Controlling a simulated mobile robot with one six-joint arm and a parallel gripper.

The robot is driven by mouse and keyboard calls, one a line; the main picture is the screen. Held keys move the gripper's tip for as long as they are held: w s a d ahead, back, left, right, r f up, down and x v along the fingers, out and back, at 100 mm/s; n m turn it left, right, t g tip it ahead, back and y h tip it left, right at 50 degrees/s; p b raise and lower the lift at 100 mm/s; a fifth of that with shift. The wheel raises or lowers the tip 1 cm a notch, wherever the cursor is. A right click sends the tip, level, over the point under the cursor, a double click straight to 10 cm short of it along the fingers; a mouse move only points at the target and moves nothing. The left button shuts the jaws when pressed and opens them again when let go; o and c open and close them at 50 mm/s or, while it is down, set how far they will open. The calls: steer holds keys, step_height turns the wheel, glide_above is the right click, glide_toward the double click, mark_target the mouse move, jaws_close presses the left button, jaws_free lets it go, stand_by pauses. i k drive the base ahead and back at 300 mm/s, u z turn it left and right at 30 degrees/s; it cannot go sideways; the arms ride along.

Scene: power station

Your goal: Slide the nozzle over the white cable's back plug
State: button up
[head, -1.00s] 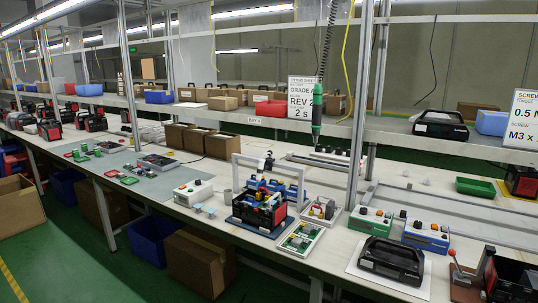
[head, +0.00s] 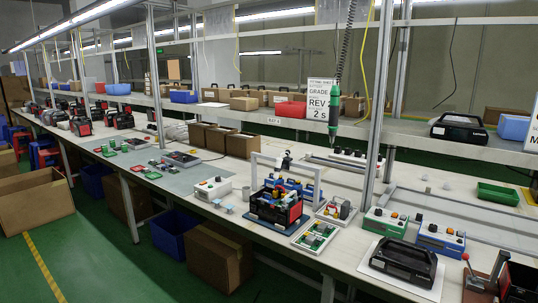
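My gripper is not in view in the head view. An opened black and red power station unit (head: 276,208) stands on the long white bench (head: 340,262), right of the middle. A white frame (head: 284,159) rises behind it, with blue parts between. I cannot make out a nozzle, a white cable or its back plug at this size. A small fixture with a red part (head: 337,209) and a white-edged tray with green boards (head: 316,236) stand to the right of the unit.
A green screwdriver (head: 334,104) hangs on a coiled cord above the bench. Green (head: 385,222) and blue (head: 440,238) control boxes, a black case (head: 404,260) and metal uprights (head: 378,100) stand to the right. A cardboard box (head: 34,207) is on the floor at left.

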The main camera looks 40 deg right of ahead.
mark_target(285, 161)
steer(key=z, duration=0.75)
steer(key=k, duration=0.15)
steer(key=u, duration=2.25)
steer(key=k, duration=1.35)
steer(key=z, duration=1.25)
steer(key=i, duration=1.35)
steer(key=z, duration=0.15)
